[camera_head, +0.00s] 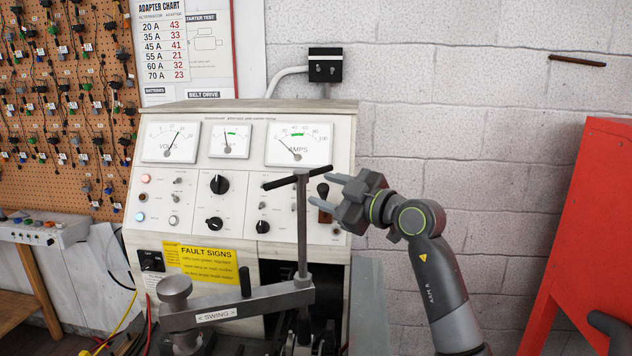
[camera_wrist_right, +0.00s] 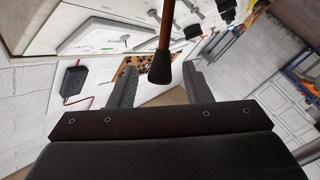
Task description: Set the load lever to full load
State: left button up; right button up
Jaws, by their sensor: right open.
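The load lever has a black knob (camera_head: 323,189) on a reddish-brown base, at the right end of the tester's panel. In the right wrist view the lever's dark knob (camera_wrist_right: 159,69) and brown stem show between my two fingers, apart from both as far as I can tell. My right gripper (camera_head: 321,190) is open, its fingers pointing left with one above and one below the knob. The amps meter (camera_head: 299,145) has its needle toward the left, low end. Any load marking by the lever is too small to read. My left gripper is not in view.
A grey T-handled clamp post (camera_head: 302,225) stands just left of the lever, its bar close to my fingers. The swing arm (camera_head: 240,308) crosses in front below. A red cabinet (camera_head: 595,220) stands at right. Bare wall lies behind my right arm.

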aim_at(319, 187)
jog(key=shift+x, duration=1.7)
grip_shut()
